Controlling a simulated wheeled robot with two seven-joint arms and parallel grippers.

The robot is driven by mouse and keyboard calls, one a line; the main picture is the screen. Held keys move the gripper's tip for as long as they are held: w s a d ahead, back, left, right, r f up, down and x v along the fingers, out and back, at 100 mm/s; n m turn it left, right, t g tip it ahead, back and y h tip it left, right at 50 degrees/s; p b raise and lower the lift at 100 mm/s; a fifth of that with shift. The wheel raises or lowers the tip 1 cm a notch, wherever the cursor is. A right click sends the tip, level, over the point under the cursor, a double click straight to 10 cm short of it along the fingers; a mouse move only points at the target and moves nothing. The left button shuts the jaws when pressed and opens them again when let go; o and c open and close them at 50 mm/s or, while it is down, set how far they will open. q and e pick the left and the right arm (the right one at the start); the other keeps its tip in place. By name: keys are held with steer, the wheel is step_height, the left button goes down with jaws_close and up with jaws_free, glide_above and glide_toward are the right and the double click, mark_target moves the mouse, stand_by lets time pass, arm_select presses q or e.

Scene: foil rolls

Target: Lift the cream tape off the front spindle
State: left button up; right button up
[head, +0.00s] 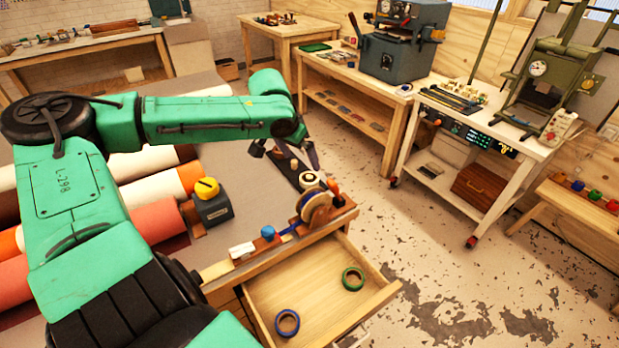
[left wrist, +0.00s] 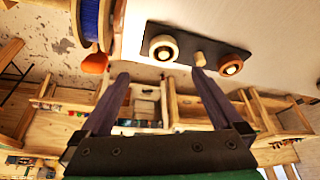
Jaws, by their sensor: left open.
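The cream tape (head: 309,181) sits on the front spindle at the near end of a dark base plate (head: 277,165). The tape also shows near the top of the left wrist view (left wrist: 163,47). There, a bare middle peg (left wrist: 199,59) and a brown-red roll (left wrist: 232,65) stand on the same plate. My left gripper (head: 286,154) is over the plate in the head view, behind the cream tape and apart from it. Its two fingers are spread with nothing between them, as the left wrist view (left wrist: 160,78) shows. My right gripper is not in view.
A blue spool (head: 313,204) on a wooden holder stands just in front of the cream tape. An open drawer (head: 262,290) holds a blue ring (head: 288,323) and a green ring (head: 353,279). A grey block with a yellow roll (head: 207,188) and large fabric rolls lie left.

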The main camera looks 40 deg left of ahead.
mark_target(309, 177)
arm_select(q)
steer(key=x, duration=0.4)
steer(key=a+x, duration=0.1)
steer(key=x, duration=0.1)
steer(key=shift+w+f, duration=0.15)
steer(key=shift+w, duration=0.4)
steer(key=shift+f, duration=0.15)
steer(key=x, duration=0.4)
steer(key=shift+s+f, duration=0.2)
steer(key=shift+f, duration=0.1)
steer(key=shift+w+f, duration=0.1)
steer(key=shift+w, duration=0.05)
steer(key=shift+c, duration=0.9)
steer(key=shift+s, duration=0.2)
steer(key=c, duration=1)
steer(key=shift+w, duration=0.1)
steer(key=shift+c, duration=1)
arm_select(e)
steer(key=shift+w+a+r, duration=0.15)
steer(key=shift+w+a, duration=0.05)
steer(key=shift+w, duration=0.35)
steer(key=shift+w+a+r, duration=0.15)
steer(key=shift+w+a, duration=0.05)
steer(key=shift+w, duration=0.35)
